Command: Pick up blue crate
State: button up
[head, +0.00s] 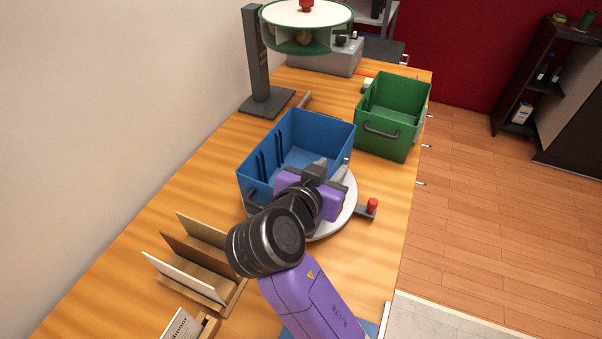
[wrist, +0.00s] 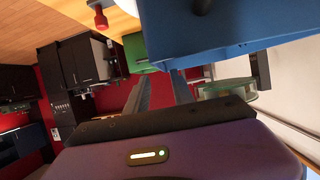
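The blue crate (head: 262,160) stands upright and open-topped on a round white turntable (head: 346,205) on the wooden table. In the wrist view the blue crate (wrist: 215,28) fills the top right, close to my fingers. My gripper (head: 330,172) is at the crate's near right side, around rim height, and hides part of that side. In the wrist view my gripper (wrist: 160,88) shows two dark fingers with a gap between them. I cannot tell whether the crate's rim lies between the fingers or whether they touch it.
A green crate (head: 385,146) stands behind to the right. A red knob (head: 372,204) sticks out beside the turntable. A dark post (head: 252,60) and a round green-rimmed holder (head: 305,14) stand at the back. A wooden rack with panels (head: 205,283) is at the front left.

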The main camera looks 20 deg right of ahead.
aim_at(337, 160)
jog(key=p+x, duration=0.2)
jog(key=x, duration=0.4)
jog(key=shift+w+f, duration=0.2)
jog(key=shift+w, duration=0.15)
grip_shut()
jog(key=shift+r, duration=0.1)
dwell(1.0)
